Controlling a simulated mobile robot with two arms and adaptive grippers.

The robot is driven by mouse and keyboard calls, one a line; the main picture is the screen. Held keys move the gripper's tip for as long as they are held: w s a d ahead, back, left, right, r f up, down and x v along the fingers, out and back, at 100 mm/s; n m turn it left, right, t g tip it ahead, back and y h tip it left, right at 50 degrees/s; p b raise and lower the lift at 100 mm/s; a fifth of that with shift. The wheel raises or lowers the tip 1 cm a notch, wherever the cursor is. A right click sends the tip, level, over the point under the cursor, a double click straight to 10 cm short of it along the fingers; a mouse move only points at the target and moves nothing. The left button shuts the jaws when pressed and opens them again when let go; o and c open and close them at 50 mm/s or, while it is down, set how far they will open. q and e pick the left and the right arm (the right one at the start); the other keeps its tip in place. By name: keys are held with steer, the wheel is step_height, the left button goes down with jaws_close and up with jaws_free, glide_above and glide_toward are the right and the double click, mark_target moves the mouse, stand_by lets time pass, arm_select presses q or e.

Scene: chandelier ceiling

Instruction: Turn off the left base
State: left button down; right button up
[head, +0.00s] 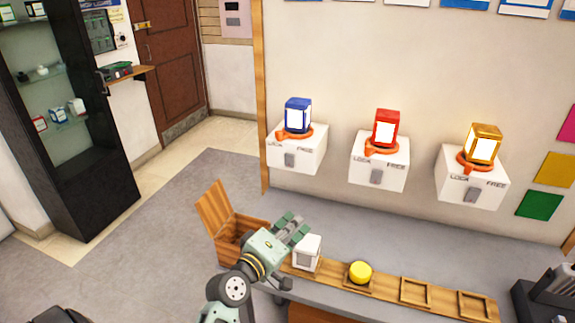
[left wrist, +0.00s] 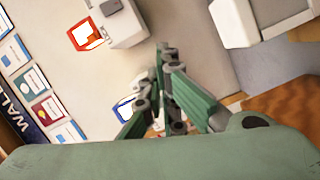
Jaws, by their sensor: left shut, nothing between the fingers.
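The left base (head: 297,156) is a white wall box with a grey switch (head: 290,160) on its front and a blue lantern (head: 298,116) on top. An orange ring with a handle surrounds the lantern's foot, between LOCK and FREE labels. The lantern's panels look bright white. My left gripper (head: 296,226) is shut and empty, below the left base and apart from it, over the counter. In the left wrist view its fingers (left wrist: 164,70) hide part of the scene behind them. My right gripper is in neither view.
Similar bases carry a red lantern (head: 385,129) and a gold lantern (head: 483,145). Below my gripper, the counter holds an open wooden box (head: 211,212), a white cube (head: 307,253) and a yellow piece (head: 360,272) on a wooden strip. A black cabinet (head: 95,180) stands left.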

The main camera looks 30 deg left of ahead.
arm_select(q)
steer(key=a+r+n+y, duration=0.2)
steer(key=a+n, duration=0.1)
steer(key=a, duration=0.1)
steer(key=w+a+r+n+t+y, duration=0.1)
steer(key=a+n+y, duration=0.2)
steer(key=a+n, duration=0.1)
steer(key=shift+a+r+t, duration=0.25)
steer(key=shift+r+t, duration=0.05)
steer(key=shift+r, duration=0.05)
steer(key=p, duration=0.1)
glide_toward(291, 160)
steer(key=x, duration=0.6)
steer(key=shift+w+a, duration=0.15)
steer(key=shift+w, duration=0.2)
steer(key=shift+w+r, duration=0.1)
steer(key=shift+w, duration=0.05)
